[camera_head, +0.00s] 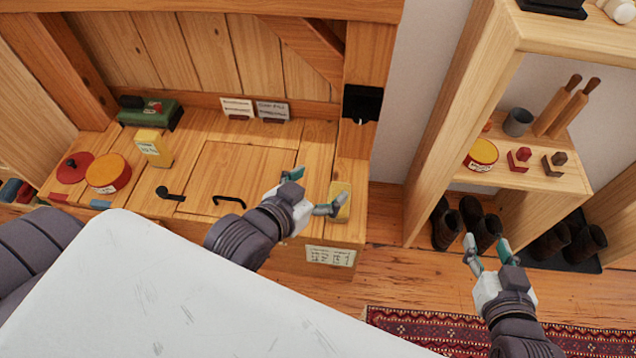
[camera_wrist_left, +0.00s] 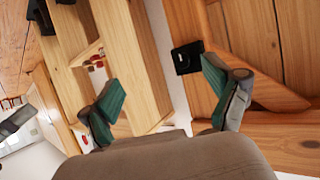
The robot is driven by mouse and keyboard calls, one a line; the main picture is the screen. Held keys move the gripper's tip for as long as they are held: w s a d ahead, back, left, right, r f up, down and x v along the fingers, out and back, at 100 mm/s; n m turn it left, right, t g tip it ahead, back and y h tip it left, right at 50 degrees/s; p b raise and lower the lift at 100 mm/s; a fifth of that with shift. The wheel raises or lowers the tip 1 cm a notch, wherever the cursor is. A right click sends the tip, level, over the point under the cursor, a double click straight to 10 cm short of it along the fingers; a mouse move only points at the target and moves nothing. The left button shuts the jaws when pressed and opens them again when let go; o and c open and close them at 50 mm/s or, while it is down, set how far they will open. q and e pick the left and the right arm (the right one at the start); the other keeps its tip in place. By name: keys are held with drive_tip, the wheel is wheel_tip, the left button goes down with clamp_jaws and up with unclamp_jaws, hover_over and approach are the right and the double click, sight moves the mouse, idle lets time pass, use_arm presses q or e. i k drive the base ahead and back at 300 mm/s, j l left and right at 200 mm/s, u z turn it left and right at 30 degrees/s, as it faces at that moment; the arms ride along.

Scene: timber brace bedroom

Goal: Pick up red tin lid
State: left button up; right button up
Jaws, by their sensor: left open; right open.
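A round red tin lid (camera_head: 75,167) with a dark knob lies at the left end of the wooden bench top (camera_head: 280,160), beside a round orange tin (camera_head: 108,174) with a red side. My left gripper (camera_head: 312,191) is open and empty over the right part of the bench, close to a yellow block (camera_head: 340,201) and well to the right of the lid. It also shows open in the left wrist view (camera_wrist_left: 165,100), where the lid cannot be seen. My right gripper (camera_head: 487,246) is open and empty in front of the shelf unit, far from the lid.
A yellow box (camera_head: 153,148) and a green box (camera_head: 151,112) stand behind the tins. Black handles (camera_head: 229,200) lie on the bench front. A shelf unit (camera_head: 440,110) holds a yellow-topped tin (camera_head: 482,154) and a mug (camera_head: 518,122). Dark boots (camera_head: 447,225) stand below.

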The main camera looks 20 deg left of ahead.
sight(73, 170)
drive_tip(key=u, duration=2.25)
drive_tip(key=i+j+z, duration=1.1)
drive_tip(key=j, duration=0.3)
drive_tip(key=i+l, duration=0.05)
